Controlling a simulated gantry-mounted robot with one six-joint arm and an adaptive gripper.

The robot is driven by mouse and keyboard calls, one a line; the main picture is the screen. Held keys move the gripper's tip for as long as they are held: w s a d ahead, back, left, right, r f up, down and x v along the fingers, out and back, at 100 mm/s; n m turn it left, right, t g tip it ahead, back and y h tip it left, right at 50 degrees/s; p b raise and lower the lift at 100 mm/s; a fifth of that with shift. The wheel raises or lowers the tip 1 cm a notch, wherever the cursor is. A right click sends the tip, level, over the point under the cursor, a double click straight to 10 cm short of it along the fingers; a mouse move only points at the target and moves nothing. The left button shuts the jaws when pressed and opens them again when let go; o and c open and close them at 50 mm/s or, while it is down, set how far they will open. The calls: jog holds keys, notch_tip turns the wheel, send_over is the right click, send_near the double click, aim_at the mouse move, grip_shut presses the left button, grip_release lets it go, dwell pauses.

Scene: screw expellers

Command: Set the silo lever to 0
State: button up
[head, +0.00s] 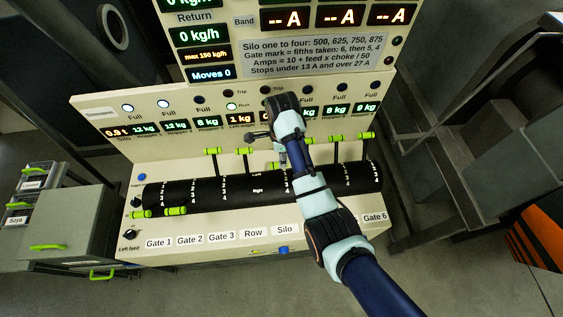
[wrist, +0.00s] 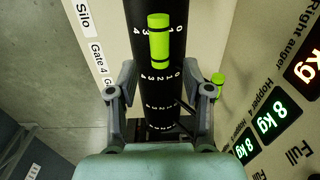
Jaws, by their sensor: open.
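The silo lever's green handle (wrist: 159,42) lies lengthwise over the black drum (wrist: 150,100) in the wrist view, beside the Silo and Gate 4 labels. It covers the middle numbers of its scale, between the 4 and the 0; I cannot read its exact mark. My gripper (wrist: 159,80) is open and empty, its fingers on either side of the drum, and the handle shows just beyond the fingertips, between them. Contact is not visible. In the head view my arm hides much of this part of the drum (head: 230,190), and the fingertips cannot be made out.
Another green lever handle (wrist: 217,80) stands at the drum's back edge, close to the right finger. Several green levers line the drum's back in the head view; two handles, including the left one (head: 140,213), sit low in front. The display panel (head: 120,110) rises behind.

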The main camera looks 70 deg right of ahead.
notch_tip(320, 180, down, 5)
jog(key=shift+f, duration=0.1)
grip_shut()
dwell(0.3)
